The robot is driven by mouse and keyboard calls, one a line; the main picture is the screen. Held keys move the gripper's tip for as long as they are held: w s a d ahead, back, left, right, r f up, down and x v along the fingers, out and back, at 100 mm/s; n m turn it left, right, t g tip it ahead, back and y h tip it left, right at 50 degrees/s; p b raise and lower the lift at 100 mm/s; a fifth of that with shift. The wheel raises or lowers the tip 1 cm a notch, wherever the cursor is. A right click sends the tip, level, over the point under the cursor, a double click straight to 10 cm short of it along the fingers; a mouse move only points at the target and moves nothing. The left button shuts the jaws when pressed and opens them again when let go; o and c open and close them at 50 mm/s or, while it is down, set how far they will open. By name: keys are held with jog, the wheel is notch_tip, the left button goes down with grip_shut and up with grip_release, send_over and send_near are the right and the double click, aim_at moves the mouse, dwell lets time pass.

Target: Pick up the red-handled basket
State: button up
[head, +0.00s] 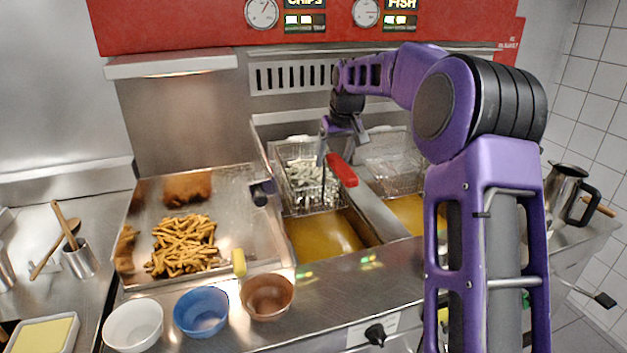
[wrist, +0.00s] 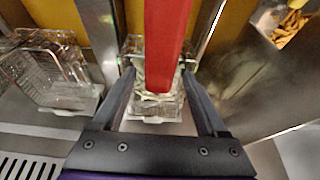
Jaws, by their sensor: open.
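The red-handled basket (head: 312,190) is a wire basket holding pale chips, sitting over the left oil well of the fryer. Its red handle (head: 342,169) slants up toward the front of the fryer. In the wrist view the red handle (wrist: 167,40) runs down from the top edge, between and above the fingers, with the basket (wrist: 152,107) beyond it. My gripper (head: 342,147) is open and empty above the basket, close to the handle. In the wrist view the fingers (wrist: 158,75) stand on either side of the handle. Whether they touch it I cannot tell.
A second wire basket (head: 392,160) hangs over the right oil well, partly behind my arm. A metal tray (head: 240,190) with fried chips and fish lies left. A white bowl (head: 133,326), blue bowl (head: 201,311) and brown bowl (head: 267,296) stand in front. A metal jug (head: 562,192) stands right.

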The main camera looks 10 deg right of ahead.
jog(key=x, duration=0.5)
jog(key=shift+w+f, duration=0.1)
grip_shut()
dwell(1.2)
